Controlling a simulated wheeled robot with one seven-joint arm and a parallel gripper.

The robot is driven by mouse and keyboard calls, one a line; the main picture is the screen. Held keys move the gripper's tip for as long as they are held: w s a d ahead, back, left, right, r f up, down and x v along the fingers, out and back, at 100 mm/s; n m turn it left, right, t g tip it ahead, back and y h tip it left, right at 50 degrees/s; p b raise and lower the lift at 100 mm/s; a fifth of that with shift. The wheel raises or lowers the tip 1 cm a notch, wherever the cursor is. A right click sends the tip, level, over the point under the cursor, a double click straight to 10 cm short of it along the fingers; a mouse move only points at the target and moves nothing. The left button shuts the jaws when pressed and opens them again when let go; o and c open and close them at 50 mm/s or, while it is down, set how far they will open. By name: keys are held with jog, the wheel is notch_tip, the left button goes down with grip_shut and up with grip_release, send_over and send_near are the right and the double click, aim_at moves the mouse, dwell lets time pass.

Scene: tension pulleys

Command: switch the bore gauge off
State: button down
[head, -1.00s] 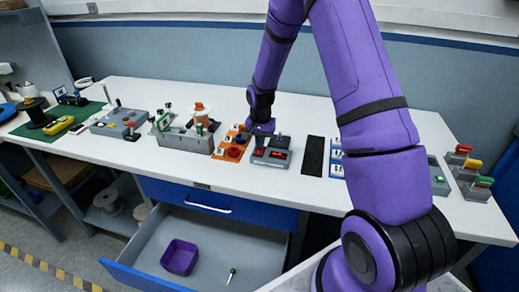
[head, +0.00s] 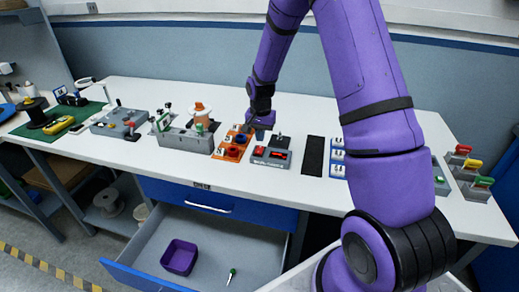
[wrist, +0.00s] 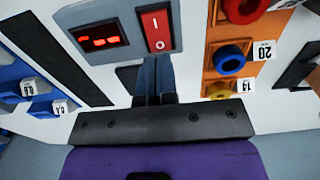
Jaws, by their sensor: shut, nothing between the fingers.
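The bore gauge is a grey box (head: 268,160) on the bench, with a lit red display (head: 279,154) and a red rocker switch (head: 258,150). In the wrist view the display (wrist: 101,38) glows with red characters. The red rocker (wrist: 156,29) beside it carries the marks I and O, the O end nearer my fingers. Which end is pressed in I cannot tell. My gripper (head: 252,131) is shut and empty, just behind the gauge. In the wrist view its fingertips (wrist: 154,62) point at the O end of the rocker, apparently just short of it.
An orange tray (head: 224,153) with red, blue and yellow rings stands close to the left of the gauge. A black strip (head: 313,156) and a blue rack (head: 337,160) lie to its right. Below, a blue drawer (head: 150,280) stands open with a purple bin (head: 180,257).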

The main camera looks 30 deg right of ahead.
jog(key=shift+r, duration=1.85)
jog(key=shift+r, duration=0.15)
notch_tip(320, 180, up, 12)
jog(key=n+t, duration=0.1)
jog(key=n, duration=0.1)
send_over(260, 147)
jog(key=s+a, duration=0.3)
jog(key=s, duration=0.2)
jog(key=s+a+r+n+t, duration=0.2)
jog(key=s+r, duration=0.6)
jog(key=r, duration=0.1)
jog(key=s+a+r+n, duration=0.1)
jog(key=s+r, duration=0.1)
jog(key=s, duration=0.5)
jog(key=s+a+r+n+t, duration=0.1)
jog(key=s+r+n, duration=0.1)
jog(key=s, duration=0.4)
jog(key=s+a+r+n+t, duration=0.1)
jog(key=s+r+n, duration=0.1)
jog(key=s, duration=0.5)
jog(key=shift+s+a+r, duration=0.25)
jog(key=shift+s+r, duration=0.1)
jog(key=shift+r, duration=0.2)
